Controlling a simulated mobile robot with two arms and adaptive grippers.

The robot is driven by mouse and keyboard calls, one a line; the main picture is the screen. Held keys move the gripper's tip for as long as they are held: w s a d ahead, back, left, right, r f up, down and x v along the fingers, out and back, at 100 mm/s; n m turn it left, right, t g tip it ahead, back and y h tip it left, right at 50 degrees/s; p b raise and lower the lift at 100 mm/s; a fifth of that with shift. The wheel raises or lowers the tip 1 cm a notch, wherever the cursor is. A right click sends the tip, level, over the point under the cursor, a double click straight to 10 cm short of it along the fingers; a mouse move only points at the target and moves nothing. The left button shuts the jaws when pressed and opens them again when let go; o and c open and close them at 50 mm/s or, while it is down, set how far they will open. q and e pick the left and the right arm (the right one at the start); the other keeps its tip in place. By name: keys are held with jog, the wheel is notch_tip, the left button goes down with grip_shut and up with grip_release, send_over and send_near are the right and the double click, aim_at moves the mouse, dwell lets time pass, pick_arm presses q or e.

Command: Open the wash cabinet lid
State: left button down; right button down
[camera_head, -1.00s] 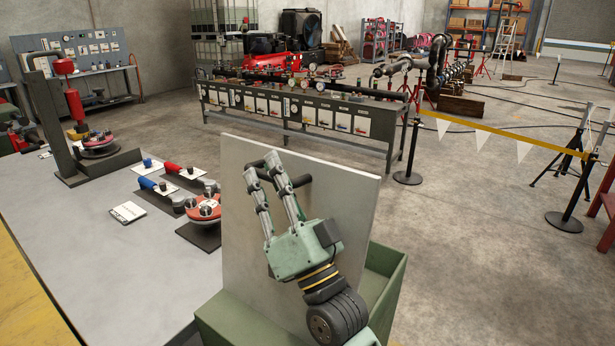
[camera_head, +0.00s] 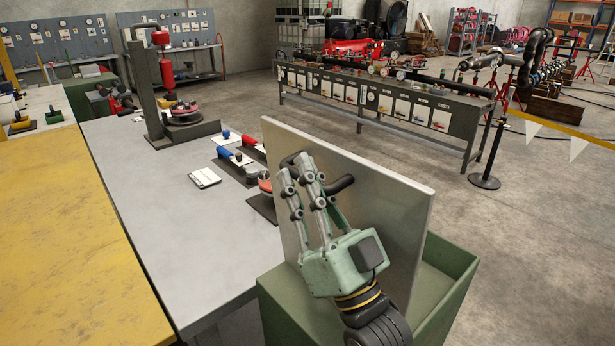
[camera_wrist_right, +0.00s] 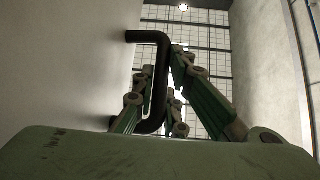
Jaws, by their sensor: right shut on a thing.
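The wash cabinet (camera_head: 459,262) is a green open-topped box at the lower right of the head view. Its grey lid (camera_head: 398,205) stands raised, close to upright, above the box. A black bar handle (camera_head: 341,184) is fixed to the lid's face. My right gripper (camera_head: 305,170) is at the handle, with its fingers shut around it. In the right wrist view the black handle (camera_wrist_right: 161,80) passes between the fingers, beside the pale lid face (camera_wrist_right: 70,70). The left gripper is not in view.
A grey workbench (camera_head: 215,270) with a press stand (camera_head: 160,95), red and blue tools and a white card (camera_head: 204,178) lies left of the lid. A yellow surface (camera_head: 75,240) is farther left. Open concrete floor (camera_head: 540,230) lies to the right.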

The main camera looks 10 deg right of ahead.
jog(key=c, duration=1.8)
grip_release()
jog(key=shift+w+d, duration=0.1)
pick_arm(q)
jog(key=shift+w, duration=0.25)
pick_arm(e)
jog(key=shift+o, duration=0.2)
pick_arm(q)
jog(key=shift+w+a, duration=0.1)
pick_arm(e)
jog(key=v, duration=1.2)
